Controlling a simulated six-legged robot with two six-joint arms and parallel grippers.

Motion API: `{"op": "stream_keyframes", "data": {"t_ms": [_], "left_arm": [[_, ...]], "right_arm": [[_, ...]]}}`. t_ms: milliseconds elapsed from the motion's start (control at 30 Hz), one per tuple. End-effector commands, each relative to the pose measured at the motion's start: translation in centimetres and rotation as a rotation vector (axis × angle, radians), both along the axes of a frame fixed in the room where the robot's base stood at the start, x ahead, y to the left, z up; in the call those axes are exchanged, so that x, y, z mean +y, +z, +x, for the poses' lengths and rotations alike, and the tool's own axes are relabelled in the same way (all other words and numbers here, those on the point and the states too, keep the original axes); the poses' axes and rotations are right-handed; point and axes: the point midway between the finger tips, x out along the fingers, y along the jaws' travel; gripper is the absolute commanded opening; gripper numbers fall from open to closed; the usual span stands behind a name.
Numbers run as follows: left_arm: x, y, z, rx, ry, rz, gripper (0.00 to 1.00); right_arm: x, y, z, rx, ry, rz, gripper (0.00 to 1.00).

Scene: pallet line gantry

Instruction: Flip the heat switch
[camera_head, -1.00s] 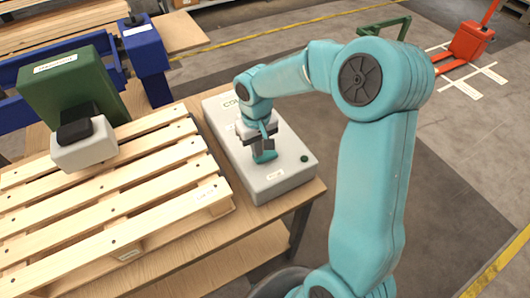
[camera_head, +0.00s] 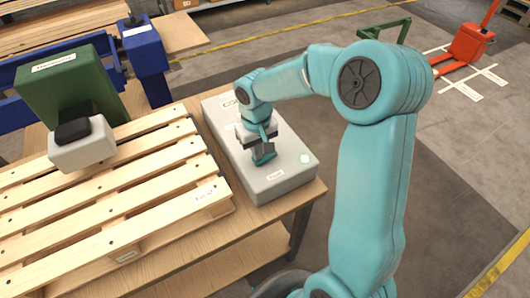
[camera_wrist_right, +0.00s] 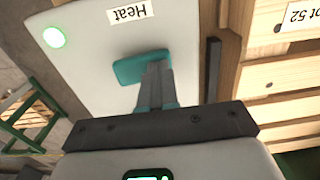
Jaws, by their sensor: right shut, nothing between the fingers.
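The grey control box (camera_head: 275,187) stands on the wooden table, with a "Heat" label (camera_head: 275,174) on its near end; the label also shows in the right wrist view (camera_wrist_right: 127,13). A round light (camera_head: 305,159) on the box top glows pale green, and it glows in the right wrist view (camera_wrist_right: 54,37). My right gripper (camera_head: 264,156) is shut and empty, pointing down at the box top. Its fingers (camera_wrist_right: 153,85) reach down near the "Heat" label in the right wrist view. My left gripper is not in view.
A slatted wooden pallet (camera_head: 110,205) lies left of the box, close beside it. A green unit (camera_head: 70,85) with a pale block (camera_head: 83,147) overhangs the pallet. A blue frame (camera_head: 148,60) stands behind. Open floor lies to the right.

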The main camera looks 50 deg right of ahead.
Motion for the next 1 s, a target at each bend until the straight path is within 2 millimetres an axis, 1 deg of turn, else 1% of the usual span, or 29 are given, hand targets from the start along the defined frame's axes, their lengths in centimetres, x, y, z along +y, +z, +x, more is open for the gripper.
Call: {"op": "stream_keyframes", "data": {"t_ms": [167,800,900,1000], "left_arm": [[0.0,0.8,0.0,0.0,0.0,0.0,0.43],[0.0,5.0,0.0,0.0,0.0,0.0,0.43],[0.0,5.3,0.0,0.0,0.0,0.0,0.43],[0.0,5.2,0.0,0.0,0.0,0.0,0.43]], "right_arm": [[0.0,1.0,0.0,0.0,0.0,0.0,0.0],[0.0,6.7,0.0,-0.001,-0.001,0.0,0.0],[0.0,7.2,0.0,-0.001,-0.001,0.0,0.0],[0.0,7.1,0.0,0.0,0.0,0.0,0.0]]}}
